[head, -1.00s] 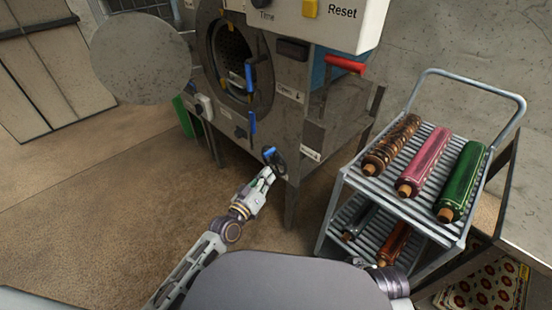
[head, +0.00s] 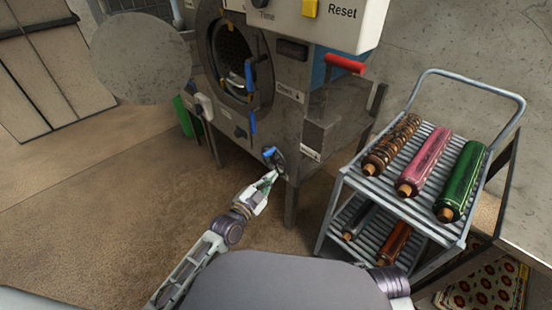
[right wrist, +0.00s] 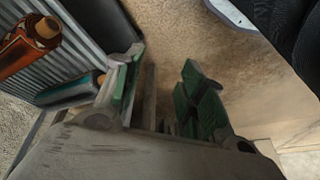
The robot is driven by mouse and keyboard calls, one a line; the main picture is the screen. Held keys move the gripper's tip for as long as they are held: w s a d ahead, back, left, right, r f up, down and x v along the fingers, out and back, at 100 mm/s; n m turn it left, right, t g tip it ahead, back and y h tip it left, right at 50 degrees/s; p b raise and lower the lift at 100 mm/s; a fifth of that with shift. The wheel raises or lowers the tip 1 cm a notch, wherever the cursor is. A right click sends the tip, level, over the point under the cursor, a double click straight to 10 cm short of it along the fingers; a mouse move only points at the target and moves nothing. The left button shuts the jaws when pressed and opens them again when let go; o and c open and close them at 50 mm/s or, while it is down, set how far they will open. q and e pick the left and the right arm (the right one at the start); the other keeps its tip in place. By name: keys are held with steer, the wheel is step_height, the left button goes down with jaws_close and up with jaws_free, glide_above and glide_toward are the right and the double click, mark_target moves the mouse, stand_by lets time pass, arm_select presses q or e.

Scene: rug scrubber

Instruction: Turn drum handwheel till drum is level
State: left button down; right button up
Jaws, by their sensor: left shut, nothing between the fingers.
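The grey machine holds a dark perforated drum (head: 230,42) behind a round opening, its door swung open at the left. I cannot tell from here whether the drum is level. A small dark handwheel (head: 279,161) with a blue knob (head: 269,152) sits low on the machine's front, near the right front leg. My left gripper (head: 274,175) is shut and empty, its tips just below the handwheel; I cannot tell whether they touch it. My right gripper (right wrist: 158,75) shows in the right wrist view, its green-padded fingers apart with nothing between them.
A two-shelf cart (head: 336,205) stands right of the machine. Brown, pink (head: 425,162) and green (head: 462,180) rolls lie on top, with more rolls below. A red lever (head: 345,64) sticks out of the machine's right side. Brown floor (head: 110,210) is clear at the left.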

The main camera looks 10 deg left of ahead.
arm_select(q)
steer(key=m, duration=0.8)
steer(key=shift+f+m, duration=0.2)
steer(key=shift+m, duration=0.2)
arm_select(e)
steer(key=shift+s+d+f+g, duration=0.2)
steer(key=shift+s+g, duration=0.1)
steer(key=shift+s, duration=0.2)
arm_select(q)
steer(key=shift+w+d, duration=0.1)
steer(key=shift+w, duration=0.05)
arm_select(e)
steer(key=shift+r, duration=0.1)
arm_select(q)
steer(key=w+b, duration=0.4)
steer(key=w, duration=0.7)
steer(key=shift+d+f+b, duration=0.35)
steer(key=shift+d+f, duration=0.05)
arm_select(e)
steer(key=shift+t+y, duration=0.6)
steer(key=shift+t, duration=0.2)
steer(key=shift+w+a+f, duration=0.2)
steer(key=shift+a+f, duration=0.4)
steer(key=shift+f, duration=0.3)
steer(key=shift+w+a+f, duration=0.2)
steer(key=shift+a+f, duration=0.35)
steer(key=shift+f, duration=0.35)
